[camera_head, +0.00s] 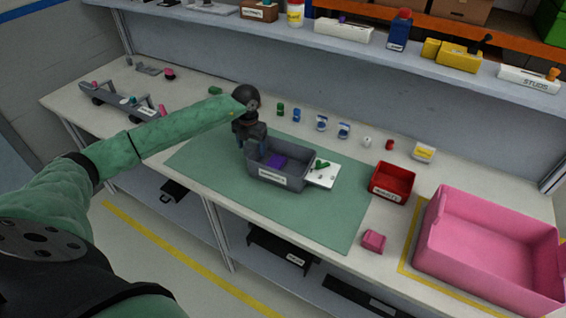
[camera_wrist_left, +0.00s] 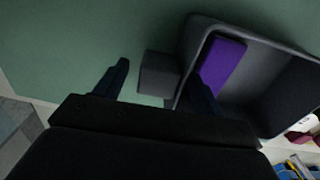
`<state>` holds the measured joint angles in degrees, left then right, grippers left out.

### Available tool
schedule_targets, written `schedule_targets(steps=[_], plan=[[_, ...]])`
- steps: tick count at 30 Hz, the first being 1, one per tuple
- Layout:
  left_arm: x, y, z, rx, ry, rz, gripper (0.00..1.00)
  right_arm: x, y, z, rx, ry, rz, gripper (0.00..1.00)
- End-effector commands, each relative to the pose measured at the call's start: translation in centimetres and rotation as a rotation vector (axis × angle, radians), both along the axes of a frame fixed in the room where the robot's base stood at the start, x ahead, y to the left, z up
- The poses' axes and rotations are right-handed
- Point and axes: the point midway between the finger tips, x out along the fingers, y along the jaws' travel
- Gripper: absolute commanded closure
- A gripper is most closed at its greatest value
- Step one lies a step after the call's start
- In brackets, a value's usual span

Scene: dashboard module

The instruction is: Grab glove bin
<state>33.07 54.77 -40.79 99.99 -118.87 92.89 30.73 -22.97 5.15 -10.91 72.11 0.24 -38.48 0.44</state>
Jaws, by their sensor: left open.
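A grey open bin (camera_head: 297,181) with a white label and a purple item (camera_head: 277,161) inside stands on the green mat; the label is too small to read. It also shows in the wrist view (camera_wrist_left: 250,33), with a small grey block (camera_wrist_left: 158,76) on its side. My left gripper (camera_head: 249,150) is at the bin's left end. In the wrist view my open left gripper (camera_wrist_left: 161,82) has one finger outside the block and the other over the bin's inside. Contact cannot be told. My right gripper is out of view.
A white board with green parts (camera_head: 323,174) adjoins the bin's right side. A red bin (camera_head: 391,184), a pink block (camera_head: 373,240) and a large pink crate (camera_head: 487,245) lie farther right. Small bottles line the back. The mat's front (camera_head: 310,215) is clear.

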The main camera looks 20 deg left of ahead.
Motion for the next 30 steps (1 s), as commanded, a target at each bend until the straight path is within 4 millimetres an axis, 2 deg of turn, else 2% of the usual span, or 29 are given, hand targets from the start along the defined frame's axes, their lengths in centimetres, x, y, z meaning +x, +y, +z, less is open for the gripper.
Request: schedule_targets(steps=[6,8,16,28,30], plan=[[0.0,0.0,-0.1,0.000,0.000,0.000,0.31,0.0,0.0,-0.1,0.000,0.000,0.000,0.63],[0.0,0.0,-0.1,0.000,0.000,0.000,0.41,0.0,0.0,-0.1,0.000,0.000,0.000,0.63],[0.0,0.0,0.0,0.000,0.000,0.000,0.94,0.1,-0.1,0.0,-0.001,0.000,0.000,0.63],[0.1,0.0,0.4,-0.001,-0.002,0.000,0.94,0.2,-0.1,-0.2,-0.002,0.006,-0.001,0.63],[0.1,0.0,0.8,-0.001,-0.002,0.000,0.94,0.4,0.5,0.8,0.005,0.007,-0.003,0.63]])
